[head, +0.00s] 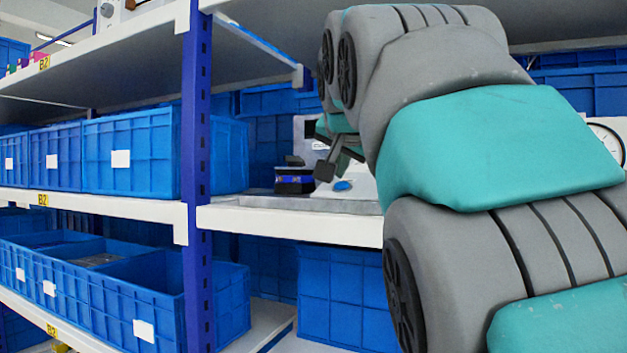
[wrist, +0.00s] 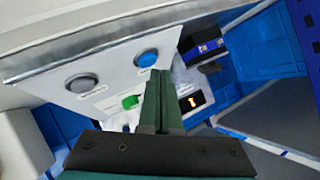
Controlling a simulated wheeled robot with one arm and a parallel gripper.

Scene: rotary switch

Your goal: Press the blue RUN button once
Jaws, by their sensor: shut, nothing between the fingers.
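The blue button (wrist: 146,57) sits on a light sloped panel (wrist: 105,75) in the wrist view. A blue button (head: 342,185) also shows on the device in the head view, just right of my gripper's tips. My gripper (wrist: 161,74) is shut and empty, its green fingers side by side. In the wrist view the fingertips appear just below and right of the blue button. I cannot tell the gap between them. In the head view my gripper (head: 325,171) is small and dark in front of the device, partly hidden by my arm.
A grey round control (wrist: 80,83) and a green control (wrist: 131,101) share the panel. A small display (wrist: 193,102) glows orange. A dark blue box (head: 294,180) stands left of the device on the shelf (head: 290,220). A blue upright post (head: 197,120) is farther left.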

